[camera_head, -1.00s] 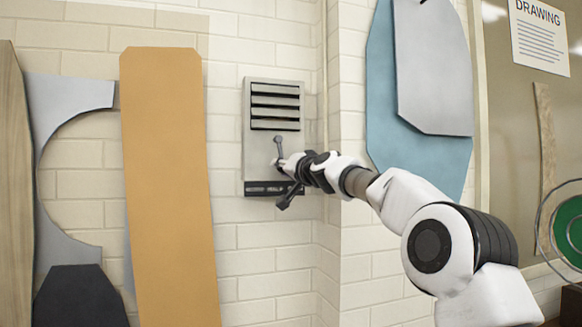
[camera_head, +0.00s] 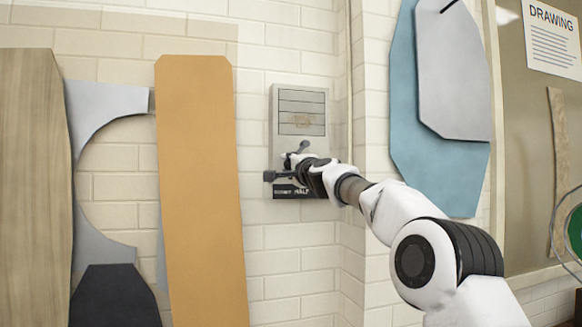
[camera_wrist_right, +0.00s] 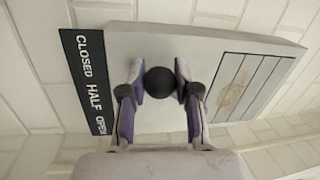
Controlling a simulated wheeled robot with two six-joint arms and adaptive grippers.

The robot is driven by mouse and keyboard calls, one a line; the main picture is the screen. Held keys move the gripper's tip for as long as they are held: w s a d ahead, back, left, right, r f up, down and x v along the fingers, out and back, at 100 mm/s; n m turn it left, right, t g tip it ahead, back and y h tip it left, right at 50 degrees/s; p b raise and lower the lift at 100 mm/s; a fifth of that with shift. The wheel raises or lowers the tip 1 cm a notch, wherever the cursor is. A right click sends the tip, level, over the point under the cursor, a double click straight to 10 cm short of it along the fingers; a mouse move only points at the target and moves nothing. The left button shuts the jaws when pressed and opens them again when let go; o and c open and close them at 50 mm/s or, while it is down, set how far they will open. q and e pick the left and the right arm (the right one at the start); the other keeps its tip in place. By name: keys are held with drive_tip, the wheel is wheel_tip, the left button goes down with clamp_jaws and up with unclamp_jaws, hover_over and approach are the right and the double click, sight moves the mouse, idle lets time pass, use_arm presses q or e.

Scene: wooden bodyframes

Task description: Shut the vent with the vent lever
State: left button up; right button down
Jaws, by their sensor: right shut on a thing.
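The vent (camera_head: 279,112) is a grey box on the white brick wall. Its slats (camera_head: 301,112) lie flat with no dark gaps between them; they also show in the right wrist view (camera_wrist_right: 247,88). My right gripper (camera_head: 287,162) is at the lower part of the vent, mostly hiding the vent lever in the head view. In the right wrist view its fingers are shut on the dark round knob of the vent lever (camera_wrist_right: 160,85). A black label strip (camera_wrist_right: 88,80) reads CLOSED, HALF, OPEN. My left gripper is out of view.
A tan board (camera_head: 200,190) and a wooden plank (camera_head: 33,190) lean left of the vent. Blue (camera_head: 430,160) and grey (camera_head: 455,75) panels hang on the right, beyond a wall corner. The wall just below the vent is clear.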

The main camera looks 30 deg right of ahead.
drive_tip(key=shift+s+r+m, duration=0.1)
drive_tip(key=shift+r+m, duration=0.25)
drive_tip(key=shift+m, duration=0.05)
drive_tip(key=c, duration=1)
unclamp_jaws()
drive_tip(key=shift+o, duration=1)
drive_tip(key=shift+d+f, duration=0.1)
drive_tip(key=shift+f, duration=0.05)
drive_tip(key=shift+w+f, duration=0.1)
drive_tip(key=shift+w, duration=0.1)
